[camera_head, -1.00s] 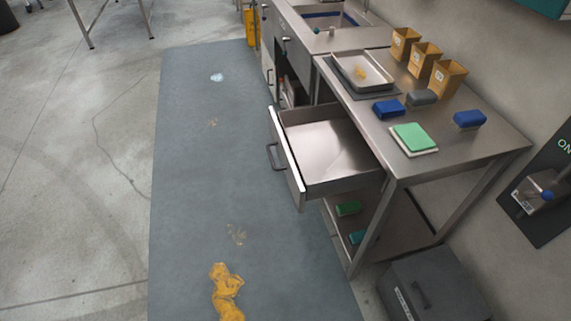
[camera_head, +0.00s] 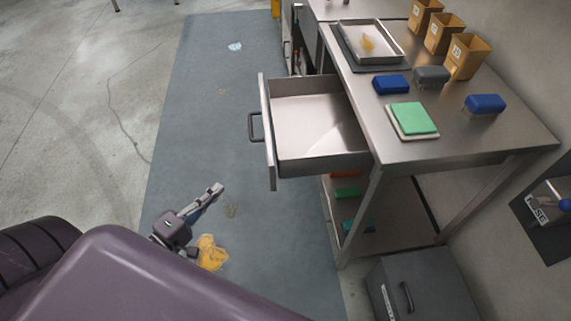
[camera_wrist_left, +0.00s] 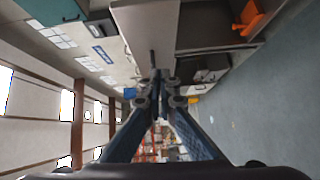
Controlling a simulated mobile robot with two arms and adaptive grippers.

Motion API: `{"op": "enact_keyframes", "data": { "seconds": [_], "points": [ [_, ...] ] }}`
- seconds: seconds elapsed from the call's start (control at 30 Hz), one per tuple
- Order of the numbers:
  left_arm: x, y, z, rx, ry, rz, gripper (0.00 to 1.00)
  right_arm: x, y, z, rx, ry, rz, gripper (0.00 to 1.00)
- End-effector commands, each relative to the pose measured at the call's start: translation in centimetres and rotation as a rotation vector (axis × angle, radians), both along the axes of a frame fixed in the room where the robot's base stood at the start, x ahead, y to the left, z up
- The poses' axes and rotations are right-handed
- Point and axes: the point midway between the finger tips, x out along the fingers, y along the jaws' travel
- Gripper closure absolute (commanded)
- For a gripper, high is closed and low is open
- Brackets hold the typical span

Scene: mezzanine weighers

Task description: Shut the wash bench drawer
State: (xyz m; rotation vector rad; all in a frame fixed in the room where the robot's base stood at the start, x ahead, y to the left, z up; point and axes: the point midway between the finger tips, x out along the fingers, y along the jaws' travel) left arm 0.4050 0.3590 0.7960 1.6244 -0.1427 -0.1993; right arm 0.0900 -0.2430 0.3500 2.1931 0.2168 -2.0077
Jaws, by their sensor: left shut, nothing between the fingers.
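The wash bench drawer (camera_head: 318,128) stands pulled out to the left from the steel bench (camera_head: 425,152) in the head view. Its tray looks empty. Its front panel (camera_head: 267,130) carries a dark bar handle (camera_head: 254,126). My left gripper (camera_head: 217,189) is over the floor mat, left of and nearer than the drawer front, apart from it. Its fingers are shut with nothing between them; they also show closed together in the left wrist view (camera_wrist_left: 158,80). My right gripper is not in view.
On the bench top are a metal tray (camera_head: 371,42), several tan bins, blue and grey blocks and a green pad (camera_head: 413,118). A dark grey box (camera_head: 424,287) stands on the floor at the bench's near end. The mat (camera_head: 207,110) left of the drawer is clear apart from stains.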

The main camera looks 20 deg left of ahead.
Motion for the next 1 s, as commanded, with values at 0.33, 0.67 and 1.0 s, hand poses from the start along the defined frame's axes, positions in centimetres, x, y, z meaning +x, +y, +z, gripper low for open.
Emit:
{"op": "enact_keyframes", "data": {
  "seconds": [0.33, 0.67, 1.0],
  "points": [
    [2.4, -1.0, 1.9, -0.065, -0.031, -0.02, 1.0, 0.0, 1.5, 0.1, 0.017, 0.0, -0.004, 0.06],
    [8.1, -2.3, 1.8, -0.063, -0.029, -0.019, 1.0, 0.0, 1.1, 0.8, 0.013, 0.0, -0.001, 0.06],
    [11.5, -5.4, 1.7, -0.064, -0.026, -0.018, 1.0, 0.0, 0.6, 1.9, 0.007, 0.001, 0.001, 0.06]
  ]
}}
